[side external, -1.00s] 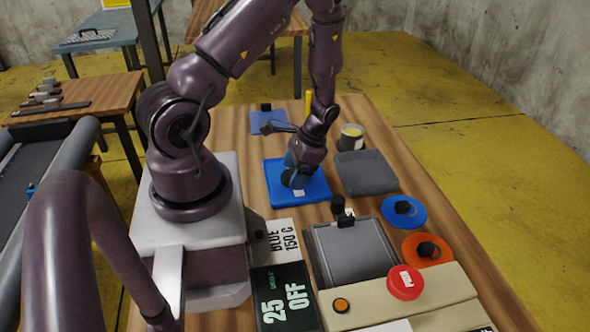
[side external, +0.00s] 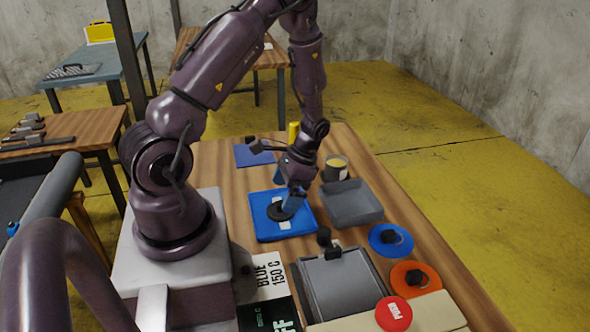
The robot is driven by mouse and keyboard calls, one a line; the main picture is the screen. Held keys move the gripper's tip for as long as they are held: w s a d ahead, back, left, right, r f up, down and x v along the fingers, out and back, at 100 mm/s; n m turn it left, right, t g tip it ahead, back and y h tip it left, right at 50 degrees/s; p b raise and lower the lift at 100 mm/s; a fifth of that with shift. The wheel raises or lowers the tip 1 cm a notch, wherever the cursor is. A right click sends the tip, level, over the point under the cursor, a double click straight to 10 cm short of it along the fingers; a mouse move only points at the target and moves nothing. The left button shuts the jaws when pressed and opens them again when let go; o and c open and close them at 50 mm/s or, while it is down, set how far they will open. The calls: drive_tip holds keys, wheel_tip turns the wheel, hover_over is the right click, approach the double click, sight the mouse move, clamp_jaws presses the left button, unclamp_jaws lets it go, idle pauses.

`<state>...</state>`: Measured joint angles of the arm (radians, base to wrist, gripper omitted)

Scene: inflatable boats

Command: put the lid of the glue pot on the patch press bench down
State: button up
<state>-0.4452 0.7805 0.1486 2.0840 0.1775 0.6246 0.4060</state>
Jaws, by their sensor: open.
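The glue pot (side external: 336,167) looks like a small dark round pot with a pale yellow top, standing at the back right of the wooden bench (side external: 415,262). I cannot make out its lid clearly. My gripper (side external: 288,198) is open and points down over the blue folded sheet (side external: 262,228), to the left of and nearer than the pot. A dark round disc (side external: 276,212) lies on the sheet at the fingertips, with white pieces beside it. I cannot tell whether the fingers touch the disc.
A grey tray (side external: 352,207) lies between the sheet and the bench's right edge. The grey press plate (side external: 342,283), a blue disc (side external: 390,239), an orange disc (side external: 415,279) and a red button (side external: 393,314) are nearer. A yellow upright object (side external: 293,131) stands behind my wrist.

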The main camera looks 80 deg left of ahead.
drive_tip(key=w+d+r+t, duration=0.25)
drive_tip(key=d+r, duration=0.25)
drive_tip(key=r, duration=0.6)
drive_tip(key=w+d+r+t, duration=0.25)
drive_tip(key=d+r, duration=0.25)
drive_tip(key=r, duration=0.6)
drive_tip(key=s+d+r+t, duration=0.5)
drive_tip(key=s+d+r, duration=0.2)
drive_tip(key=d+r, duration=0.1)
drive_tip(key=shift+s+d+r, duration=0.15)
drive_tip(key=shift+d+r, duration=0.05)
drive_tip(key=shift+d, duration=0.05)
